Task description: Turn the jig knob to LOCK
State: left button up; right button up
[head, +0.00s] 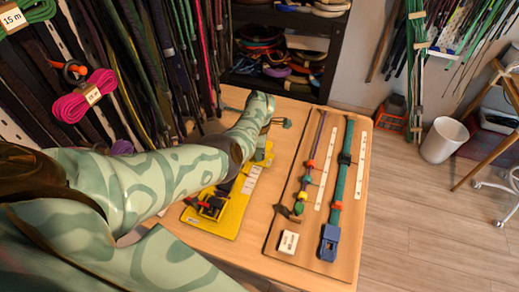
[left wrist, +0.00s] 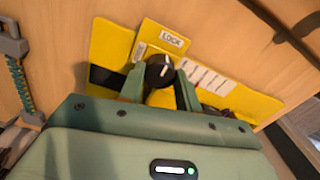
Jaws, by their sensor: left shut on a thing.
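The jig is a yellow board (head: 232,212) on the table; its yellow plate also fills the middle of the left wrist view (left wrist: 105,42). A black round knob (left wrist: 159,73) with a white pointer line stands on it. The LOCK label (left wrist: 171,39) is just above the knob in that view, and the pointer line tilts up roughly towards it. My left gripper (left wrist: 160,76) has a green finger on each side of the knob and is shut on it. In the head view my left gripper (head: 262,152) is over the jig's far end, and the knob is hidden. My right gripper is not in view.
A brown board (head: 283,235) to the right holds a beaded cord (head: 310,163), a green strap with a blue buckle (head: 330,240) and white rulers. A small white block (head: 289,242) lies on its near end. Hanging cords line the left wall.

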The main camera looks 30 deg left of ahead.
pick_arm(q)
jog(key=o, duration=1)
jog(key=shift+c, duration=0.2)
jog(key=shift+r, duration=0.1)
notch_tip(320, 180, up, 16)
jog(key=p, duration=0.9)
